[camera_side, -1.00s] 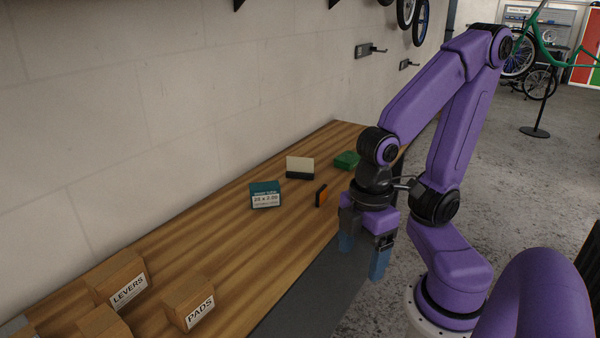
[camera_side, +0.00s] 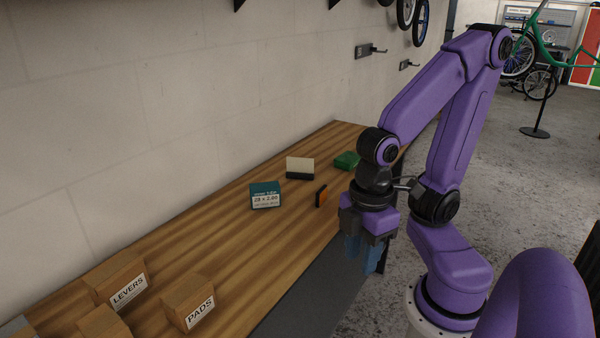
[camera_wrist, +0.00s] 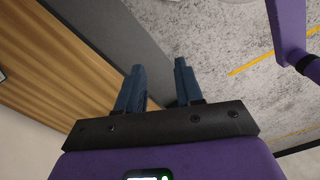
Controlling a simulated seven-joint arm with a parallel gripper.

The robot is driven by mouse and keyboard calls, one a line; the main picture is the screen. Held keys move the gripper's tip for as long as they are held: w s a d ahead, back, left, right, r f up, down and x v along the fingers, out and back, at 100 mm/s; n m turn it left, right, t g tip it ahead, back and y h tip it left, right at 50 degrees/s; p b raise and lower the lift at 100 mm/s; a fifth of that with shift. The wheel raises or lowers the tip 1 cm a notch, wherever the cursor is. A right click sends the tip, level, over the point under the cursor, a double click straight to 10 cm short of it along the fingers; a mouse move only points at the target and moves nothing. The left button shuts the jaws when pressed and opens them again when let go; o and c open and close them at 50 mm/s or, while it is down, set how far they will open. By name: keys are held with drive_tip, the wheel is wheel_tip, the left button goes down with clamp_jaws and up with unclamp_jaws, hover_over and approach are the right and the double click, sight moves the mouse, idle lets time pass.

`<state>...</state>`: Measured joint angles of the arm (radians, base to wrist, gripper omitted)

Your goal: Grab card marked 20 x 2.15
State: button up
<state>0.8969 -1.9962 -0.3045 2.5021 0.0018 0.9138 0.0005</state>
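My gripper (camera_side: 362,261) hangs fingers down beside the front edge of the bench, with nothing between its blue fingers. In the wrist view the two fingers (camera_wrist: 159,67) stand apart. A teal box (camera_side: 265,194) on the bench has a white label that seems to read 28 x 2.00; the small print is blurred. A pale, blank-looking card (camera_side: 300,164) stands in a dark holder behind it. A thin orange-and-black piece (camera_side: 321,195) stands nearer my gripper. I can read no 20 x 2.15 marking in either view.
A green item (camera_side: 346,160) lies at the bench's far end.

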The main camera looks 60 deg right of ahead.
drive_tip(key=w+d+m+g+y, duration=0.1)
drive_tip(key=w+m+g+y, duration=0.2)
drive_tip(key=w+m, duration=1.1)
drive_tip(key=m+t+y, duration=0.2)
drive_tip(key=m+t, duration=1.3)
drive_tip(key=m, duration=1.5)
hover_over(300, 168)
drive_tip(key=s+d, duration=0.3)
drive_tip(key=s, duration=0.4)
drive_tip(key=s+d, duration=0.3)
drive_tip(key=s, duration=0.5)
wheel_tip(300, 168, down, 3)
drive_tip(key=x, duration=1.7)
drive_tip(key=shift+w+d, duration=0.3)
drive_tip(key=shift+w, duration=0.15)
